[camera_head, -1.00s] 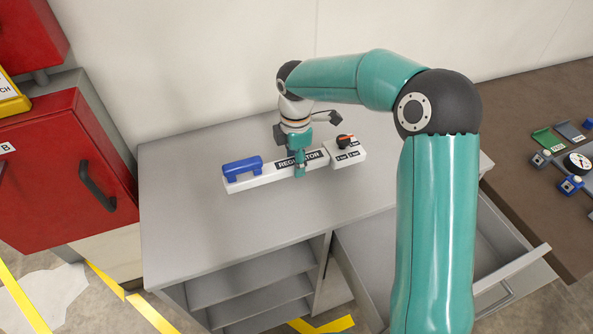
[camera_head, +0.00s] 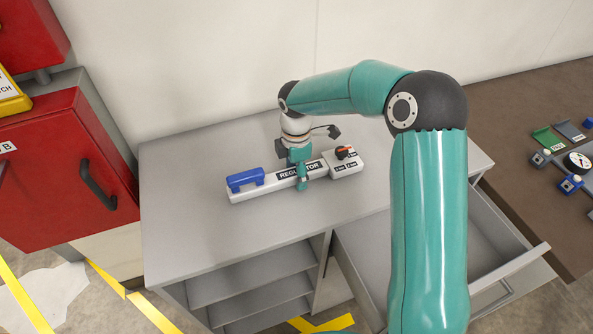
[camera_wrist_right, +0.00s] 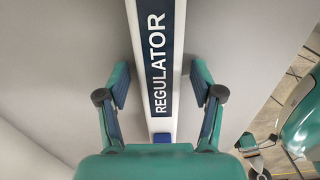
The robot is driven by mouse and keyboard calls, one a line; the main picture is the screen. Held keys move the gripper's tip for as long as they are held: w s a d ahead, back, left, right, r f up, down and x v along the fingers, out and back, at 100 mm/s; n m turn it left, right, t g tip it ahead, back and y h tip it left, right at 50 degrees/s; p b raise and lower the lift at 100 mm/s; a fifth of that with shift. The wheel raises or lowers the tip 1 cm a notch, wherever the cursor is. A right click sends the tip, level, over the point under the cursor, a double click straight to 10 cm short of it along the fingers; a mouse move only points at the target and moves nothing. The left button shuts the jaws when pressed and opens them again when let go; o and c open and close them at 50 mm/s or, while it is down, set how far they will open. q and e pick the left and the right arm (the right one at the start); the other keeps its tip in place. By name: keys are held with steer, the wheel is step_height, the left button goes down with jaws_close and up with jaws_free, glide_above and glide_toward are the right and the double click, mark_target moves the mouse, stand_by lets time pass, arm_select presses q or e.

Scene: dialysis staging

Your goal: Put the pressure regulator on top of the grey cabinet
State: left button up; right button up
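The pressure regulator (camera_head: 318,166) is a long white bar with a blue handle at its left end, a dark REGULATOR label and a box with a red-black knob at its right end. My right gripper (camera_head: 302,185) is at the bar's middle, pointing down. In the right wrist view, the fingers of my right gripper (camera_wrist_right: 160,85) stand open on either side of the bar (camera_wrist_right: 136,25), with a gap showing on both sides.
A red cabinet (camera_head: 60,180) with a dark handle stands left. An open drawer (camera_head: 490,240) juts out at the cabinet's front right. A brown table (camera_head: 535,110) with small parts and a gauge is at right. The cabinet top's front left is clear.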

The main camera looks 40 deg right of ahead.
step_height(320, 180, up, 12)
stand_by(0.7)
stand_by(0.4)
